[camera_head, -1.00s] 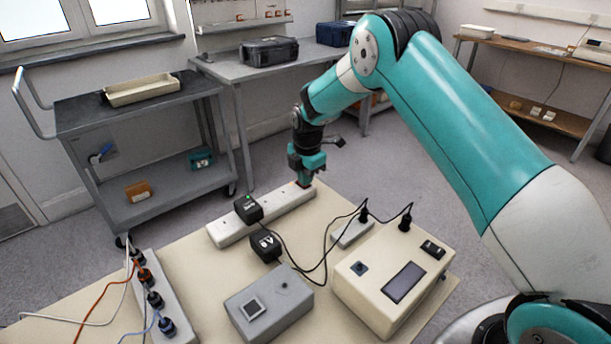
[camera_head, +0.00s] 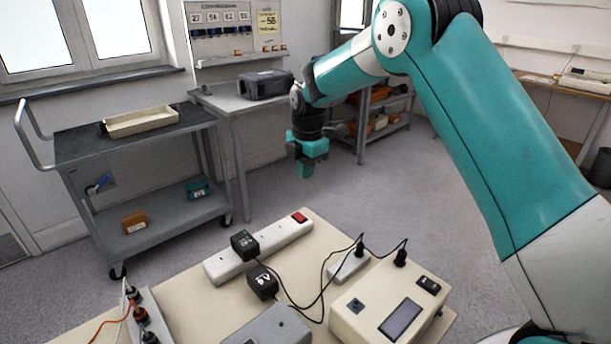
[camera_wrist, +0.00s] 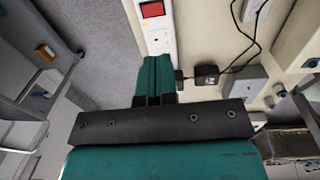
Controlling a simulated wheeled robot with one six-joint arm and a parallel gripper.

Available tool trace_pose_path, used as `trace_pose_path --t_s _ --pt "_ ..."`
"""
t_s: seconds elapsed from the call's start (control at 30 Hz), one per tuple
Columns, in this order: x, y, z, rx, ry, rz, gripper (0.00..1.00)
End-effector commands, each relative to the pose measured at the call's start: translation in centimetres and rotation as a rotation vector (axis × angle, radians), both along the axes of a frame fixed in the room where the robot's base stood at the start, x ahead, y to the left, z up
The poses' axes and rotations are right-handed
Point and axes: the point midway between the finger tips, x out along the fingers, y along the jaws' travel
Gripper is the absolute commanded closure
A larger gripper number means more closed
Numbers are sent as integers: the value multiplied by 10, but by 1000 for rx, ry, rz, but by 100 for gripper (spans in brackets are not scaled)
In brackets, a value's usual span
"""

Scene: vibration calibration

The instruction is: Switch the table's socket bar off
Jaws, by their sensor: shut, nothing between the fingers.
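The white socket bar (camera_head: 283,238) lies along the far edge of the cream table, with a red rocker switch (camera_head: 299,217) at its right end. A black adapter (camera_head: 244,244) is plugged into the bar near its left part. The wrist view also shows the bar (camera_wrist: 158,36) and the red switch (camera_wrist: 152,9). I cannot tell which way the switch is tipped or whether it is lit. My gripper (camera_head: 305,174) is shut and empty, raised above the switch end and not touching it. Its fingertips (camera_wrist: 157,60) show over the bar in the wrist view.
A second black adapter (camera_head: 263,283) lies beside the bar. A cream device box (camera_head: 390,305), a small socket block (camera_head: 348,267) and a grey box (camera_head: 268,328) stand nearer. A trolley (camera_head: 135,137) stands left. Air around my gripper is free.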

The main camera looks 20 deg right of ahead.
Motion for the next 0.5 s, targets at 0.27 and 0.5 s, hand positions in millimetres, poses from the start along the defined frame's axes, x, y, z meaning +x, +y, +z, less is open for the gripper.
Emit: trace_pose_path --t_s 0.27,0.5 --pt "10 6 -1 15 -42 3 100" --pt "12 7 2 21 -55 2 100"
